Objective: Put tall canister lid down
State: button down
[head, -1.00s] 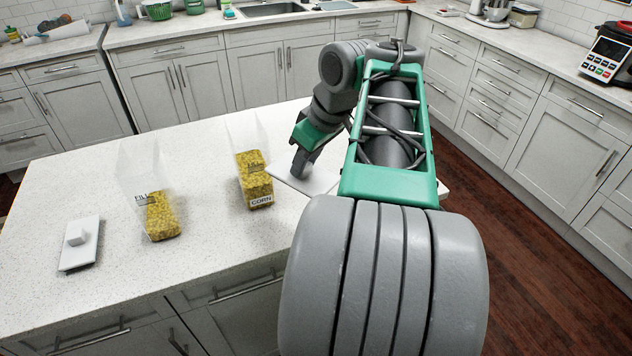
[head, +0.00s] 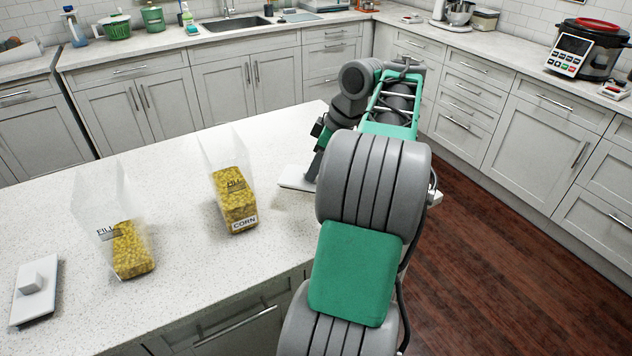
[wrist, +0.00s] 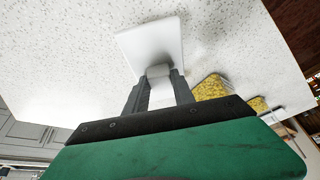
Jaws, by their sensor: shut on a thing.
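A flat white square lid (wrist: 150,42) with a block knob is held by my gripper (wrist: 160,76), whose two dark fingers close on the knob. In the head view the lid's left part (head: 294,178) shows over the island counter, right of the corn canister. It is at or very near the counter; I cannot tell if it touches. My arm hides the rest. The clear canister marked CORN (head: 235,203) is open and holds yellow corn. It stands to the left of the gripper.
A second open clear canister (head: 128,248), marked FILL, with corn stands farther left on the white island counter (head: 180,290). A similar white lid (head: 36,290) lies at the left. The counter between the canisters is clear. Its right edge is close to my arm.

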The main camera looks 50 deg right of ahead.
jog(key=f, duration=0.1)
jog(key=f+b, duration=0.1)
jog(key=f, duration=0.2)
jog(key=shift+w+d+b, duration=0.25)
jog(key=shift+d+b, duration=0.15)
jog(key=shift+f, duration=0.2)
jog(key=c, duration=1.1)
grip_release()
jog(key=shift+o, duration=0.2)
jog(key=p+v, duration=0.7)
jog(key=v, duration=0.5)
jog(key=shift+r, duration=0.2)
jog(key=shift+s, duration=0.15)
